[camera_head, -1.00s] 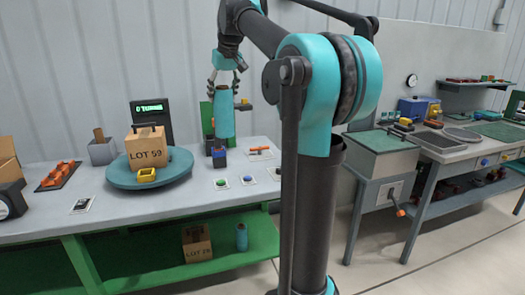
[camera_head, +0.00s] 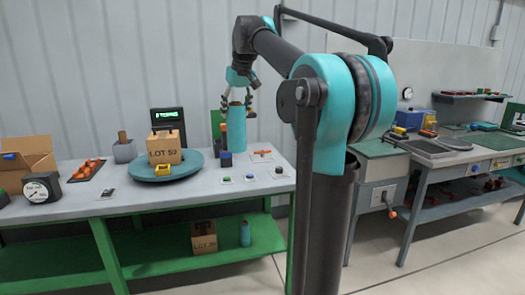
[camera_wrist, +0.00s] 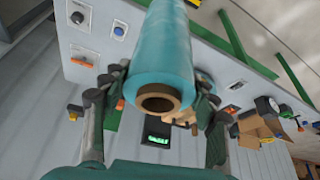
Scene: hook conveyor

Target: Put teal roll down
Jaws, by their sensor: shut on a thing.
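The teal roll (camera_head: 236,128) is upright in my gripper (camera_head: 239,98), held above the grey table (camera_head: 70,207) near its back right part. In the wrist view the teal roll (camera_wrist: 165,55) fills the top middle, its brown hollow core end facing the camera. My gripper's fingers (camera_wrist: 158,108) close on it from both sides. The roll's lower end appears above the tabletop in the head view. Another teal roll (camera_head: 245,233) stands on the green lower shelf (camera_head: 150,259).
A LOT 59 box (camera_head: 165,148) and a yellow block sit on a teal turntable (camera_head: 138,171). A dark display (camera_head: 168,123) stands behind.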

